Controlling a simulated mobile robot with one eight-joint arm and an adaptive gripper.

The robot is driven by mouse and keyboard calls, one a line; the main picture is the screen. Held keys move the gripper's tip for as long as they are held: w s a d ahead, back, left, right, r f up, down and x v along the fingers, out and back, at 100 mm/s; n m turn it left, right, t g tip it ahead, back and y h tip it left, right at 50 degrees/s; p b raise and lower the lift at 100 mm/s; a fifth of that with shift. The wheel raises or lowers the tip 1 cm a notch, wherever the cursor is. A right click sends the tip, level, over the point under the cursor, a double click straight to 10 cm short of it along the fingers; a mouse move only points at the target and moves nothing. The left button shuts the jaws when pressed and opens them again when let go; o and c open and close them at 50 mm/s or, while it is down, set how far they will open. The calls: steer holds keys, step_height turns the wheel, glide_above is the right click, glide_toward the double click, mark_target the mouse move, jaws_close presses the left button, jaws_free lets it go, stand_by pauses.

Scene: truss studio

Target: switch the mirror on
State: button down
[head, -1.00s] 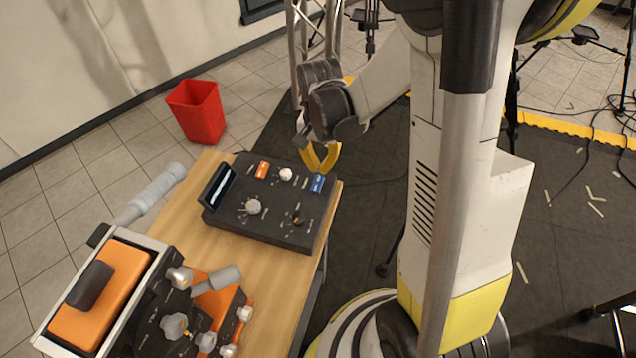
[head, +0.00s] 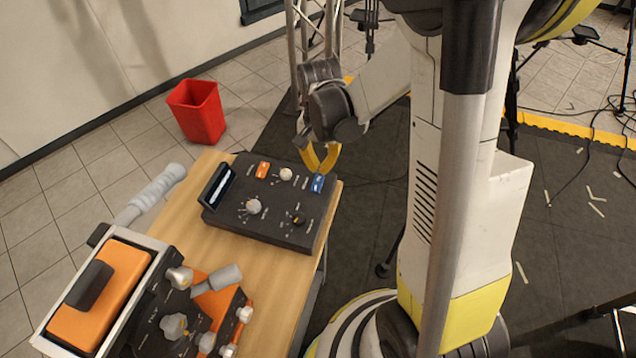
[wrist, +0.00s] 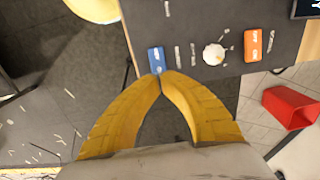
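A dark control panel (head: 272,217) lies on the wooden table. It carries a blue rocker switch (head: 318,183) at its far right corner and an orange switch (head: 262,169) at its far edge. The labels are too small to read, so I cannot tell which control is marked for the mirror. My gripper (head: 321,170) is at the panel's far right corner, its yellow fingers shut with nothing between them. In the wrist view, the fingertips (wrist: 161,75) meet at the near end of the blue switch (wrist: 156,60); I cannot tell whether they touch it.
An orange and grey device (head: 100,295) stands at the table's near left. A red bin (head: 197,111) is on the floor behind.

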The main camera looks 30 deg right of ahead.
mark_target(319, 177)
steer(key=shift+f+b, duration=1.65)
steer(key=shift+f, duration=0.3)
stand_by(0.6)
steer(key=shift+r+p, duration=2.6)
steer(key=shift+r, duration=0.95)
steer(key=shift+s+a+r, duration=0.1)
steer(key=shift+a+r, duration=0.05)
steer(key=shift+r, duration=0.3)
steer(key=s+a+r+n+t, duration=0.3)
steer(key=s+r+n, duration=0.1)
steer(key=r, duration=0.3)
steer(key=s+a+r+n+t, duration=0.4)
steer(key=s+r+n, duration=0.1)
steer(key=s+r, duration=0.1)
steer(key=shift+v, duration=0.9)
